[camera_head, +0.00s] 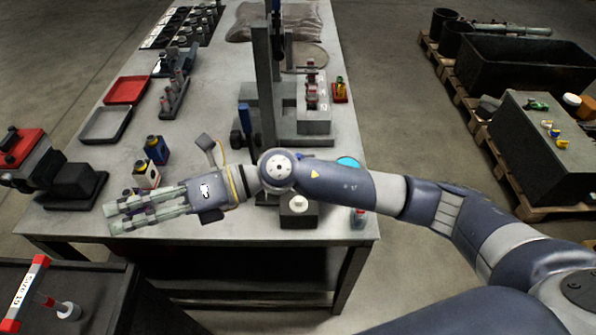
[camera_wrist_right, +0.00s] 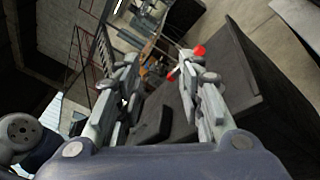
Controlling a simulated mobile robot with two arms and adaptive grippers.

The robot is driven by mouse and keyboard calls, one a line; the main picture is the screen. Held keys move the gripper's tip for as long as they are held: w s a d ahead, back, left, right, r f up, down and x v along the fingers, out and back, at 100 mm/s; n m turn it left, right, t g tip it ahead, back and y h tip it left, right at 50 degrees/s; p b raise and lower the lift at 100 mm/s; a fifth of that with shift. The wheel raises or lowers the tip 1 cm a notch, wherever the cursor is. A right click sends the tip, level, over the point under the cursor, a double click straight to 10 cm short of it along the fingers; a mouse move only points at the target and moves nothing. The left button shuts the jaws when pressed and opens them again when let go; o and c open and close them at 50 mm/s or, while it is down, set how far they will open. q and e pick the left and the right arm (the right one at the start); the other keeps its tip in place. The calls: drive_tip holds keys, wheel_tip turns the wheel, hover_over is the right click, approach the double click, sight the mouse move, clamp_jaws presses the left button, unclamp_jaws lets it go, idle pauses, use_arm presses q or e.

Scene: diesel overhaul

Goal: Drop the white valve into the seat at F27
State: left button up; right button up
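My right gripper (camera_head: 111,218) reaches in from the right over the front left of the grey workbench. Its fingers point left. In the right wrist view its two fingers (camera_wrist_right: 158,62) stand apart, with nothing clearly held between them. A round white piece (camera_head: 298,204) sits on a small dark block near the bench's front edge, beneath my right forearm. I cannot tell whether it is the white valve. A pale ring-shaped piece (camera_head: 69,311) lies on the dark cart at lower left. No F27 label is readable, so the seat cannot be made out. My left gripper is not in view.
A red and dark vise-like block (camera_head: 50,170) stands at the bench's left edge. A red tray (camera_head: 126,90), a grey tray (camera_head: 106,125) and a tall press (camera_head: 266,80) are farther back. A loaded pallet (camera_head: 540,130) stands at right.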

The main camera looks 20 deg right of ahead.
drive_tip(key=d+f+n+g+h, duration=0.2)
drive_tip(key=d+f+n+h, duration=0.35)
drive_tip(key=f, duration=0.25)
drive_tip(key=n+t+h, duration=0.1)
drive_tip(key=t+h, duration=0.2)
drive_tip(key=h, duration=0.9)
hover_over(299, 208)
drive_tip(key=w, duration=0.1)
drive_tip(key=f, duration=0.5)
drive_tip(key=shift+w+d+f, duration=0.15)
drive_tip(key=shift+d+f, duration=0.05)
drive_tip(key=shift+f, duration=0.2)
drive_tip(key=shift+f+b, duration=2.25)
drive_tip(key=shift+f, duration=1.7)
drive_tip(key=shift+f+b, duration=0.6)
drive_tip(key=shift+b, duration=0.05)
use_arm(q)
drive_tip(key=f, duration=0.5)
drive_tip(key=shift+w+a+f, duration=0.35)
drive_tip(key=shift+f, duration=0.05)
use_arm(e)
drive_tip(key=shift+r, duration=0.1)
clamp_jaws()
